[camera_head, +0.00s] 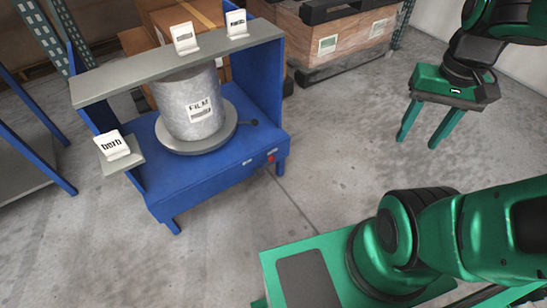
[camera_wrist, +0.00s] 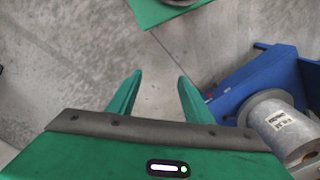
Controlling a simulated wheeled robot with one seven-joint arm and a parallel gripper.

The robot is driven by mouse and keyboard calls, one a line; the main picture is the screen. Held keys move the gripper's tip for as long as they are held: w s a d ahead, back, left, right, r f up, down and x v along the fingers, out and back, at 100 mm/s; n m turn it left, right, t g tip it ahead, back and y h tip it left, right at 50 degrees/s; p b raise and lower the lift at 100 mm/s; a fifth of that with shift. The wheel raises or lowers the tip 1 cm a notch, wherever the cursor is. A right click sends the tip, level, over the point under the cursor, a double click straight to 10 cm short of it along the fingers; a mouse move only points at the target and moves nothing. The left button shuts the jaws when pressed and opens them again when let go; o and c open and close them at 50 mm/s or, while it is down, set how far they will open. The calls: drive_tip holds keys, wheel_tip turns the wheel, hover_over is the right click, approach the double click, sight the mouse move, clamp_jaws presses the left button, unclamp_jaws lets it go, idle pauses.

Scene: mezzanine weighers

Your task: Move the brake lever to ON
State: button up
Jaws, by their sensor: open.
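A blue stand (camera_head: 215,172) on the left carries a grey round plate (camera_head: 228,133) with a wrapped roll marked FILM (camera_head: 190,105) on it. A short dark lever with a round knob (camera_head: 252,122) sticks out to the right from the plate's edge; it looks like the brake lever, but no ON mark is readable. My gripper (camera_head: 418,141) is open and empty, pointing down over bare floor well right of the stand. In the wrist view my gripper (camera_wrist: 160,78) shows spread fingers; the stand (camera_wrist: 230,95) and roll (camera_wrist: 283,128) are at right, the lever not clearly visible.
A red switch (camera_head: 271,158) sits on the stand's front edge. A grey beam (camera_head: 130,75) spans above the roll with small white signs on it. A wooden crate (camera_head: 335,45) and cardboard boxes (camera_head: 185,18) stand behind. The floor between gripper and stand is clear.

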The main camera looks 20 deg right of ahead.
drive_tip(key=w+d+f+n+h, duration=0.1)
drive_tip(key=w+f, duration=0.2)
drive_tip(key=w, duration=0.7)
drive_tip(key=w+f+n, duration=0.1)
drive_tip(key=w+f, duration=0.3)
drive_tip(key=w, duration=0.6)
drive_tip(key=n+t+y, duration=0.2)
drive_tip(key=n+t, duration=0.2)
hover_over(272, 157)
drive_tip(key=s, duration=0.4)
wheel_tip(272, 157, down, 46)
drive_tip(key=x, duration=0.6)
drive_tip(key=d+x, duration=0.1)
drive_tip(key=x, duration=0.2)
drive_tip(key=shift+w+a+f, duration=0.1)
drive_tip(key=shift+w+f, duration=0.15)
